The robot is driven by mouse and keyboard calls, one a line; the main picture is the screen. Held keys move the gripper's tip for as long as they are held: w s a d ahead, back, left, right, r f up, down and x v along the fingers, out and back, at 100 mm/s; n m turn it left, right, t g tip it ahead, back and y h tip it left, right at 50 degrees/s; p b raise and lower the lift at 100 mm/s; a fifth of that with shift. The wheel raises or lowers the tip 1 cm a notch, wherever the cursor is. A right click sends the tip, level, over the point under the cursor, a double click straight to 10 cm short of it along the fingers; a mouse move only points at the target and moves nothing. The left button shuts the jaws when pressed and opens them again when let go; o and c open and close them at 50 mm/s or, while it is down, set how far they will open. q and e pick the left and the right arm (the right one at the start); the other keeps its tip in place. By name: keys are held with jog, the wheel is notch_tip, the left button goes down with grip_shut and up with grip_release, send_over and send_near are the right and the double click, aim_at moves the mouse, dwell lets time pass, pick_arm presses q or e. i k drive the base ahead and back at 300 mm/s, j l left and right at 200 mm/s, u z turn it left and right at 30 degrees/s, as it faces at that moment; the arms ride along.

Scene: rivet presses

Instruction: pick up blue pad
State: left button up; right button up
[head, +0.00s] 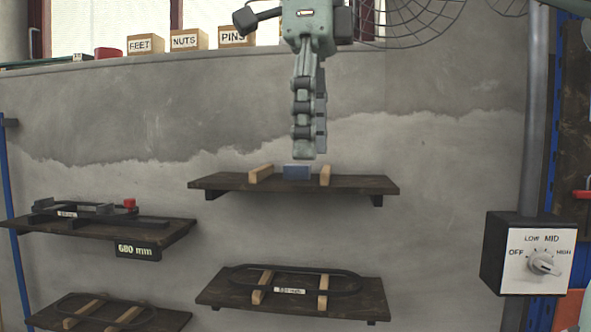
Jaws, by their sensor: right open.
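The blue pad (297,172) lies on the upper middle dark wooden shelf (225,183), between two light wooden blocks. My right gripper (305,157) points straight down just above the pad, with its fingers seen nearly edge-on, one largely behind the other. It is open and holds nothing. Its fingertips look close to the top of the pad, but I cannot tell whether they touch it. My left gripper is not in view.
The left wooden block (262,174) and right wooden block (325,175) flank the pad closely. A lower shelf (225,292) holds a dark oval ring. A left shelf (180,228) carries a dark fixture. A switch box (538,262) stands at right.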

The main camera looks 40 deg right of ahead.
aim_at(291, 172)
jog(key=i+l, duration=1)
jog(key=l, duration=0.2)
